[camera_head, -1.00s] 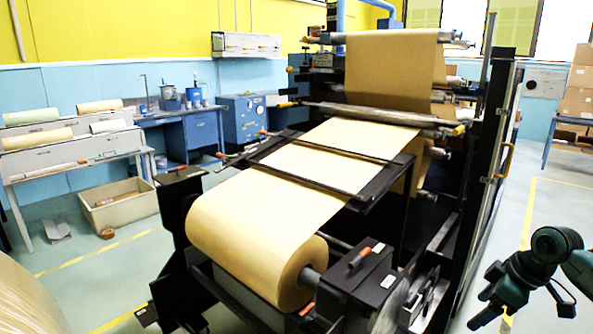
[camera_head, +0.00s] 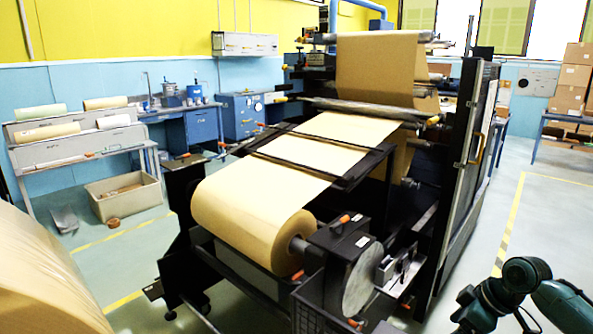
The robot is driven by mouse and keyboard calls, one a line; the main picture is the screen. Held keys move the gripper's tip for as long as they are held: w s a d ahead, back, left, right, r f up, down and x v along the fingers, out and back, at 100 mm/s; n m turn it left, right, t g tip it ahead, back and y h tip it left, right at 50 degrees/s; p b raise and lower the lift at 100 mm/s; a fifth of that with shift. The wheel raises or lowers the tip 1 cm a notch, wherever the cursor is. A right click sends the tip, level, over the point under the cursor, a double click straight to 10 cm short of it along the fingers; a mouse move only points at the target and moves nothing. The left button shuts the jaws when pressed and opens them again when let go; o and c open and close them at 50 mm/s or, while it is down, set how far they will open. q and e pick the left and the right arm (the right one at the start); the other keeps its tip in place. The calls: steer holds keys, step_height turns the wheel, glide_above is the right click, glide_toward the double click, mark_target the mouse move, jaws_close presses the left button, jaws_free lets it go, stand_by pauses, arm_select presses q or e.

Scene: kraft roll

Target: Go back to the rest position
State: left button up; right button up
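My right arm (camera_head: 520,285) comes in at the bottom right corner, dark teal and bent, over the floor to the right of the machine. Its gripper end (camera_head: 480,312) is at the bottom edge and partly cut off, so its fingers cannot be made out. No object shows in it. My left arm and gripper are not in view. A large kraft paper roll (camera_head: 245,220) sits on its shaft at the front of the machine. Its web runs up to the rollers at the back.
Another large roll (camera_head: 45,275) fills the lower left corner. The dark machine frame (camera_head: 462,165) stands close to my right arm. Open floor with a yellow line (camera_head: 512,215) lies on the right. Stacked cardboard boxes (camera_head: 572,85) stand at the back right.

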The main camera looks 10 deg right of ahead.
steer(key=s+a+f+n+t+h, duration=0.2)
steer(key=s+a+f+t+h, duration=0.15)
steer(key=s+f, duration=0.75)
steer(key=s+a+f+n+t+y, duration=0.15)
steer(key=s+a+y, duration=0.25)
steer(key=s+a, duration=0.5)
arm_select(q)
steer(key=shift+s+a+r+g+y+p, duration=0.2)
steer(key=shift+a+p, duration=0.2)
steer(key=shift+p, duration=0.55)
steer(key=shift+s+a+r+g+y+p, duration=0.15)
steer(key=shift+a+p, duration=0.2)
steer(key=shift+p, duration=0.55)
arm_select(e)
steer(key=w+a+r+m+t, duration=0.2)
steer(key=a+m, duration=0.6)
steer(key=a, duration=0.5)
steer(key=shift+w+a+r+h, duration=0.35)
steer(key=shift+w, duration=0.15)
